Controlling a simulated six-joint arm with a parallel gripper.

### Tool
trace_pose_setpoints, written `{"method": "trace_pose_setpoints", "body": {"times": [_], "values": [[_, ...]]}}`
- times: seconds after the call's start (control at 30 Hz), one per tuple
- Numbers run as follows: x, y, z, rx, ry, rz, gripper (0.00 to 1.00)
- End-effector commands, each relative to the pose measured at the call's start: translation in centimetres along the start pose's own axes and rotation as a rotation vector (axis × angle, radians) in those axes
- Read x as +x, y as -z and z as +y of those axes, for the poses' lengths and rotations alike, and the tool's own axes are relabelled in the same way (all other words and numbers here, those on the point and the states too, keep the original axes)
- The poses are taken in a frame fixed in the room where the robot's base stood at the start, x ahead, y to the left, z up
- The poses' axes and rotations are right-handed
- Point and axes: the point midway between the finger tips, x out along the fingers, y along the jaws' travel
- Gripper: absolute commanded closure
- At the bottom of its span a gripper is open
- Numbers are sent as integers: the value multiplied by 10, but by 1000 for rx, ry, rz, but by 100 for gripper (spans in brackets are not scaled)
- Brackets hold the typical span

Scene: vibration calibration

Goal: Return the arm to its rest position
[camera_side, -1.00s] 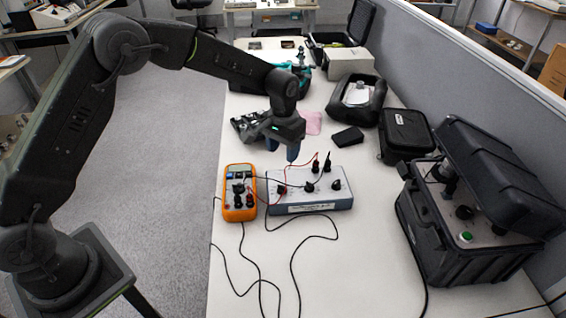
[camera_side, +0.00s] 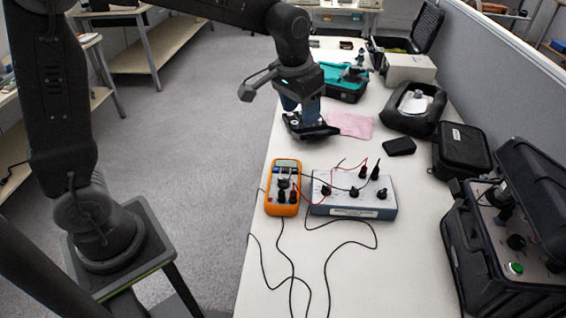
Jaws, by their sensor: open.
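My gripper (camera_side: 301,112) points down with its bluish fingers apart. It appears empty. It is over the left part of the table, beyond the orange multimeter (camera_side: 283,187). Its fingertips overlap a dark device (camera_side: 318,130) on the table in this view; I cannot tell whether they touch it. My arm reaches across from the left, its upper part cut off by the top edge of the picture.
A grey box (camera_side: 345,208) with knobs and red and black leads stands right of the multimeter. A pink cloth (camera_side: 350,124), a small black box (camera_side: 399,146), a black case (camera_side: 462,151) and an open black case (camera_side: 520,258) lie to the right. Cables trail over the front table.

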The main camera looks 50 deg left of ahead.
Motion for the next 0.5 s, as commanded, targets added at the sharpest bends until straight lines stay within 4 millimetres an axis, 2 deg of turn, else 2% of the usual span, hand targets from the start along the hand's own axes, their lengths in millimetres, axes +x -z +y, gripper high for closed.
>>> {"method": "trace_pose_setpoints", "body": {"times": [0.03, 0.2, 0.33, 0.5], "values": [[-19, -16, -3, -1, 0, 31, 46], [-57, -69, -11, -1, 0, 114, 46], [-75, -112, -16, 0, 1, 177, 46], [-82, -163, -20, 0, 5, 250, 46]]}}
